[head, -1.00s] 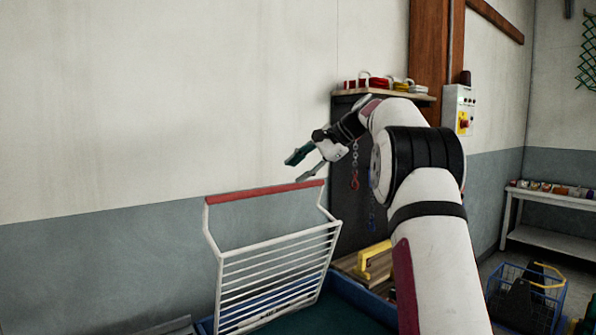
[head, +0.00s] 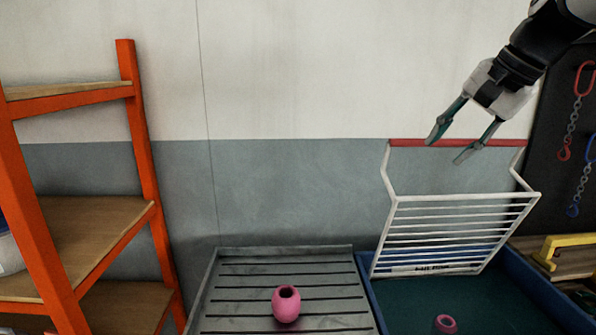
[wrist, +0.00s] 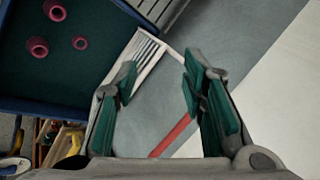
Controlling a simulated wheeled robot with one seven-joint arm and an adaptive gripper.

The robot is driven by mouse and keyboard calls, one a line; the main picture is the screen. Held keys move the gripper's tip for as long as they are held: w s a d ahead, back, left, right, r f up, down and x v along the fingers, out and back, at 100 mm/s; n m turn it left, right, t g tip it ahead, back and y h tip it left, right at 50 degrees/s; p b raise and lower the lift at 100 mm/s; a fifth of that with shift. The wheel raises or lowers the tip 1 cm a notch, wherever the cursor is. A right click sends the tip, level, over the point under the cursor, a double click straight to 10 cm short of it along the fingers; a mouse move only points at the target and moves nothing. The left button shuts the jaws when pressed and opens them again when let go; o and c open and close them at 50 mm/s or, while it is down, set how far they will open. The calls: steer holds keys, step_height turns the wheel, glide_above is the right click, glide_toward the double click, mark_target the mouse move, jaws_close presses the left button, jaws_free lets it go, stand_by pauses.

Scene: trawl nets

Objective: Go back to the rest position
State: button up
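My gripper (head: 462,140) is at the upper right of the head view, in front of the wall and above the white wire rack with a red top bar (head: 455,143).
A pink float (head: 286,304) stands on a grey slatted tray (head: 235,268). A blue-walled bin (head: 540,290) holds a pink piece (head: 445,323); the wrist view shows several. An orange shelf (head: 140,130) stands left. Chains (head: 570,135) hang at right. A yellow-handled item (head: 560,247) lies below.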

steer(key=s+a+f+n+h, duration=0.1)
steer(key=s+a+f+n, duration=0.1)
steer(key=s+f, duration=0.3)
steer(key=s+a+f+n+h, duration=0.1)
steer(key=s+a+f+n, duration=0.2)
steer(key=s, duration=1)
steer(key=s+a+f+n+g+h, duration=0.1)
steer(key=s+f+n, duration=0.3)
steer(key=s+f, duration=0.4)
steer(key=shift+s+a, duration=0.4)
steer(key=shift+a, duration=0.5)
